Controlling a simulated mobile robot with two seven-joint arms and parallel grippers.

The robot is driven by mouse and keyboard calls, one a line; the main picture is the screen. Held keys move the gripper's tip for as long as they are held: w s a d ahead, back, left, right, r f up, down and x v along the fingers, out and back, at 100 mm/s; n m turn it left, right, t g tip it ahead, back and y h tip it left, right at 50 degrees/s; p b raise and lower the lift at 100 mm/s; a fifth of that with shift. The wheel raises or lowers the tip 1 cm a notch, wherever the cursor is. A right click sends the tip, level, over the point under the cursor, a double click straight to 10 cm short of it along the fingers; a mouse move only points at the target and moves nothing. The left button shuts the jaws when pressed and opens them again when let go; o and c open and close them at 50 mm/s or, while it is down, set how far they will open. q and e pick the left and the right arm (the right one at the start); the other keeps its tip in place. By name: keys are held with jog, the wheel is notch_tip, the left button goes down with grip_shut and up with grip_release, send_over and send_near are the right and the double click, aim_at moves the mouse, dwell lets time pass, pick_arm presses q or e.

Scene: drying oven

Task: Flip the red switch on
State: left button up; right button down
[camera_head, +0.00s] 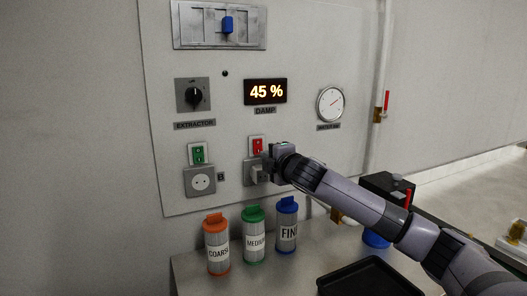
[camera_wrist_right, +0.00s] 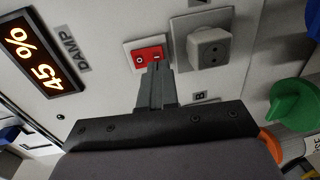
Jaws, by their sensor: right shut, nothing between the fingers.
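The red switch (camera_head: 257,146) sits in a white plate on the wall panel, under the DAMP display (camera_head: 265,91) and above a socket with a grey plug (camera_head: 252,172). It also shows in the right wrist view (camera_wrist_right: 149,54). My right gripper (camera_head: 268,160) is shut and empty, close to the lower part of the switch. In the right wrist view its fingertips (camera_wrist_right: 158,68) reach the switch's edge and hide a little of it. I cannot tell whether they touch it. My left gripper is not in view.
A green switch (camera_head: 198,154) and another socket (camera_head: 201,182) are to the left. Orange (camera_head: 217,245), green (camera_head: 254,235) and blue (camera_head: 287,225) canisters stand below the panel. A black tray (camera_head: 370,280) lies on the bench. A gauge (camera_head: 330,103) is at the upper right.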

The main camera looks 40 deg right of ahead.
aim_at(258, 147)
jog(key=shift+p+x, duration=0.35)
jog(key=shift+x, duration=1.2)
jog(key=shift+w+t+b, duration=0.2)
jog(key=shift+t+b, duration=0.1)
jog(key=shift+b, duration=0.35)
jog(key=shift+d, duration=0.1)
